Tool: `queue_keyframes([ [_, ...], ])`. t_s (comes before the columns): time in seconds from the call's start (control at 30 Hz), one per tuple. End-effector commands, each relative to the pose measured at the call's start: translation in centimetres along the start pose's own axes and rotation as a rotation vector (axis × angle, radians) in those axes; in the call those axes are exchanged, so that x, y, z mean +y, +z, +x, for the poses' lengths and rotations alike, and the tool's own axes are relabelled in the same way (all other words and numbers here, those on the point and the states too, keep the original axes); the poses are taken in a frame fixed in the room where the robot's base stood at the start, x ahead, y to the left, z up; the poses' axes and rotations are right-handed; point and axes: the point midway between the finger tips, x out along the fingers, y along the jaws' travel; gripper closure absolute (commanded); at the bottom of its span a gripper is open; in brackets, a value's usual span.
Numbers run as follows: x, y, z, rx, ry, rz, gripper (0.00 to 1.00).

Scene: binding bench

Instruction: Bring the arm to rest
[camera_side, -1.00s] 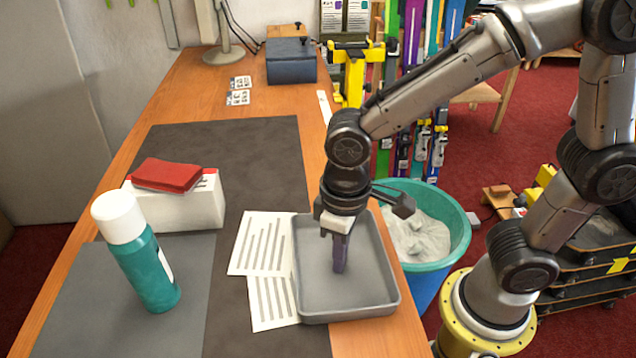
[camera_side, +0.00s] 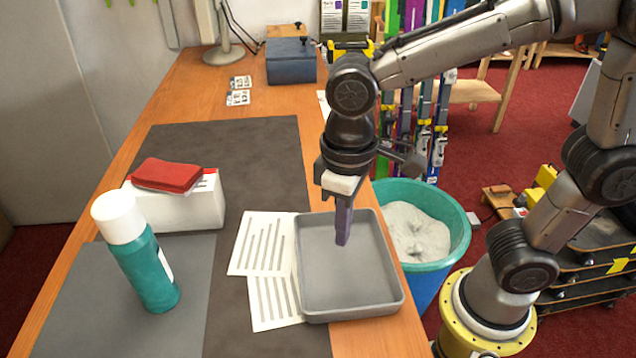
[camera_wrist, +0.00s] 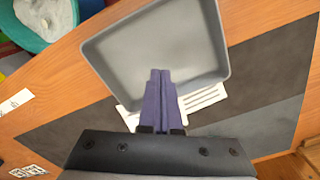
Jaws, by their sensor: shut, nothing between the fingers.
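My gripper (camera_side: 343,240) is shut and empty, its purple fingers pointing down above the grey tray (camera_side: 352,308). In the wrist view the two fingers (camera_wrist: 161,72) lie side by side, in front of the tray (camera_wrist: 222,45). The tray is empty where I can see into it. It sits at the right edge of the bench, beside two printed sheets (camera_side: 262,243).
A teal bottle with a white cap (camera_side: 147,272) stands at the front left. A red pad (camera_side: 167,174) lies on a white box (camera_side: 190,212). A teal bin (camera_side: 455,240) stands right of the bench. A dark blue box (camera_side: 290,62) is at the back.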

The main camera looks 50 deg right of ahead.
Motion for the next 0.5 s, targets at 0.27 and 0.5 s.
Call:
queue_keyframes([
  [0.27,0.0,0.01,-1.1,0.001,0.0,0.0,1.0],
  [0.5,0.1,-0.02,-1.09,0.001,0.0,0.004,1.0],
])
